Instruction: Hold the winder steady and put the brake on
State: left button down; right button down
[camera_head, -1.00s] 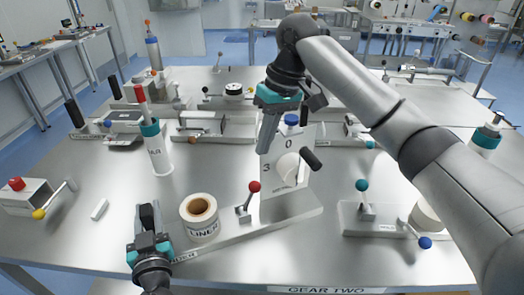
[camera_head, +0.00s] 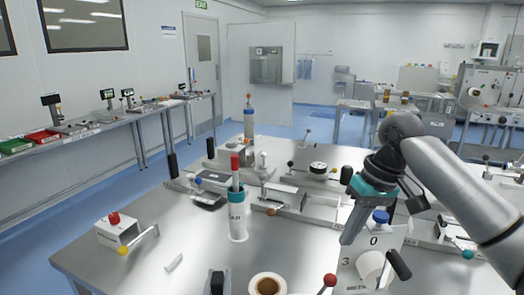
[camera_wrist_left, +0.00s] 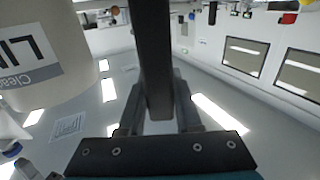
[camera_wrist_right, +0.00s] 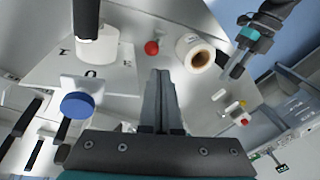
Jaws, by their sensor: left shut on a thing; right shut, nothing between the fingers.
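The winder is an upright plate (camera_head: 352,268) marked 0 and 3, with a blue knob (camera_head: 381,217), a white drum (camera_head: 370,268) and a black crank handle (camera_head: 398,264). A red-balled lever (camera_head: 330,280) stands left of the plate; its ball shows in the right wrist view (camera_wrist_right: 152,47). My right gripper (camera_head: 349,238) is shut and empty, in the air by the plate's upper left. My left gripper (camera_wrist_left: 158,105) is shut on an upright black bar (camera_wrist_left: 151,45) left of the liner roll (camera_head: 267,285). Only its dark top shows at the head view's lower edge.
A box with a red button (camera_head: 115,218) and a yellow-tipped lever is at left. Several fixtures line the back.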

pick_arm(q)
jog(key=shift+s+f, duration=0.1)
jog(key=shift+f, duration=0.15)
jog(key=c, duration=1)
grip_release()
jog(key=o, duration=0.5)
jog(key=shift+r, duration=0.25)
jog(key=s, duration=1.2)
jog(key=shift+d, duration=0.2)
